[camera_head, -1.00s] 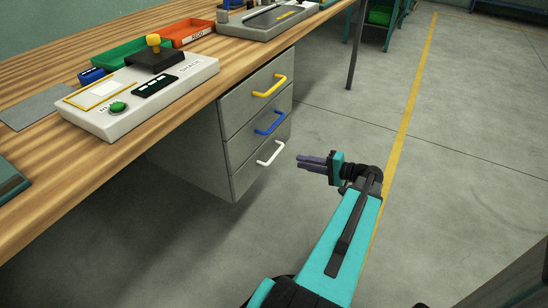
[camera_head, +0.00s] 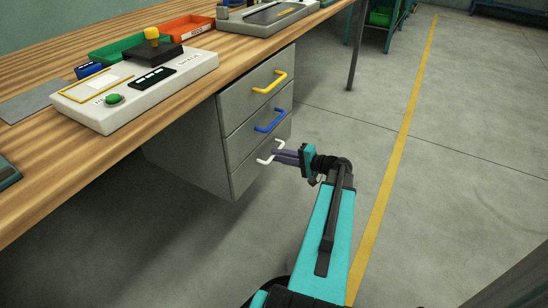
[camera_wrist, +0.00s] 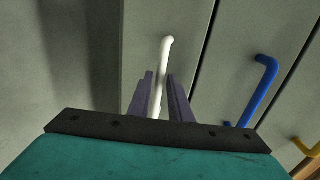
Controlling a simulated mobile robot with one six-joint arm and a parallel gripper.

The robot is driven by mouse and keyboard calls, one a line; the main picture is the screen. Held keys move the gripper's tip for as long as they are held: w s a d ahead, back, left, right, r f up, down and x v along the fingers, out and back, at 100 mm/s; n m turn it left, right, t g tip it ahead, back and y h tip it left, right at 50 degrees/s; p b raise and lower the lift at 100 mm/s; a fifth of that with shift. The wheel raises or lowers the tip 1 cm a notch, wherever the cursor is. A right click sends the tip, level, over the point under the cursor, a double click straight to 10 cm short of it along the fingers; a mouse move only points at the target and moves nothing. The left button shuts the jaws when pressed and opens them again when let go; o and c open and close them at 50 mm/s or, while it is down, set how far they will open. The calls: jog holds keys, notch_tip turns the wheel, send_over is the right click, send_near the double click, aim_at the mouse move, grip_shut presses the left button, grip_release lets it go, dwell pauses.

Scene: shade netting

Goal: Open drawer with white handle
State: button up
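A grey drawer unit (camera_head: 190,158) hangs under the wooden bench. Its bottom drawer has a white handle (camera_head: 266,158), with a blue handle (camera_head: 270,121) and a yellow handle (camera_head: 270,83) on the drawers above. All three drawers look shut. My gripper (camera_head: 275,156) is at the white handle, its fingers pointing at the drawer front. In the wrist view the white handle (camera_wrist: 162,75) runs between the two purple fingers, with a gap visible on each side, so my gripper (camera_wrist: 161,95) is open around it. The handle's near end is hidden behind the gripper body.
The wooden bench top (camera_head: 60,190) overhangs the drawers and carries a white control box (camera_head: 140,90), a green tray (camera_head: 115,52) and an orange tray (camera_head: 188,29). A dark bench leg (camera_head: 355,50) stands behind. The floor to the right is clear.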

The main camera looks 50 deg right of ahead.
jog(key=shift+x, duration=1.3)
grip_shut()
jog(key=shift+a, duration=0.15)
jog(key=shift+s, duration=0.2)
